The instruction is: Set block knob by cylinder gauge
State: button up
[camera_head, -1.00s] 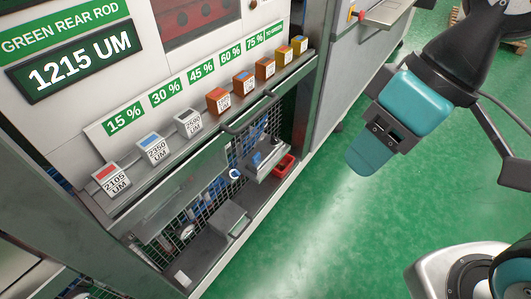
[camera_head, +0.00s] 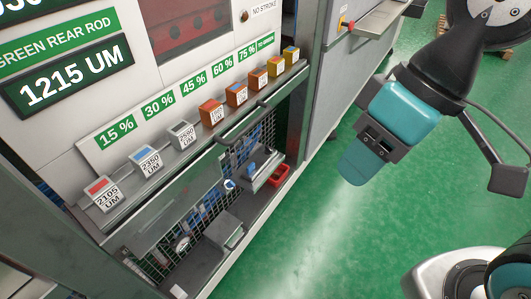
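A dark display (camera_head: 72,78) reads 1215 UM under a green label, GREEN REAR ROD (camera_head: 58,40). Several blocks stand in a row on a ledge below green percent labels. At the left are the block marked 2105 UM (camera_head: 104,193), with a red top, the block marked 2350 UM (camera_head: 147,159), with a blue top, and the grey block marked 2590 UM (camera_head: 183,135). Orange and yellow blocks (camera_head: 236,93) follow to the right, their labels too small to read. My gripper (camera_head: 358,168) hangs at the right over the floor, apart from the blocks; its finger gap is not visible.
A small round knob (camera_head: 244,15) sits beside a NO STROKE label. A dark handle (camera_head: 246,124) sticks out below the ledge. An open mesh bay beneath holds grey boxes and a red bin (camera_head: 279,175). Green floor (camera_head: 310,245) is clear right of the machine.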

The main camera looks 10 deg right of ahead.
aim_at(268, 150)
jog(key=z, duration=0.4)
jog(key=k, duration=0.55)
jog(key=z, duration=0.75)
jog(key=i, duration=0.65)
jog(key=u, duration=0.9)
jog(key=i, duration=0.6)
jog(key=u, duration=0.65)
